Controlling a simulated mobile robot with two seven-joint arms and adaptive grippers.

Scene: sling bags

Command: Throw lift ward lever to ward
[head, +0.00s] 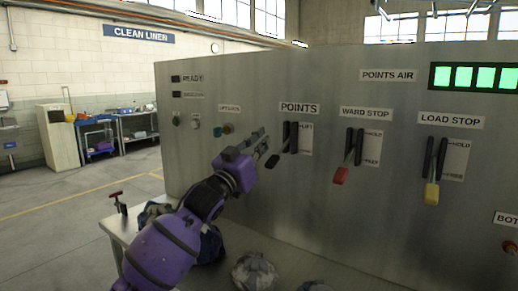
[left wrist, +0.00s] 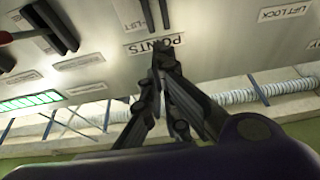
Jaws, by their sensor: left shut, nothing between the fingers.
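The points lever is on the grey panel under the POINTS label (head: 299,108). Its black handle (head: 272,161) sticks out down and left from a dark slotted plate (head: 291,137). A LIFT marking shows at the top of the white plate beside it; the lower marking is too small to read. My left gripper (head: 264,137) is shut and empty, just left of the slot and above the handle, seemingly apart from it. In the left wrist view its fingers (left wrist: 160,58) meet in front of the POINTS label (left wrist: 153,45). My right gripper is not in view.
The red-handled WARD STOP lever (head: 341,175) and yellow-handled LOAD STOP lever (head: 431,193) stand to the right. A pale table (head: 119,225) with items is below left. Open floor lies at far left.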

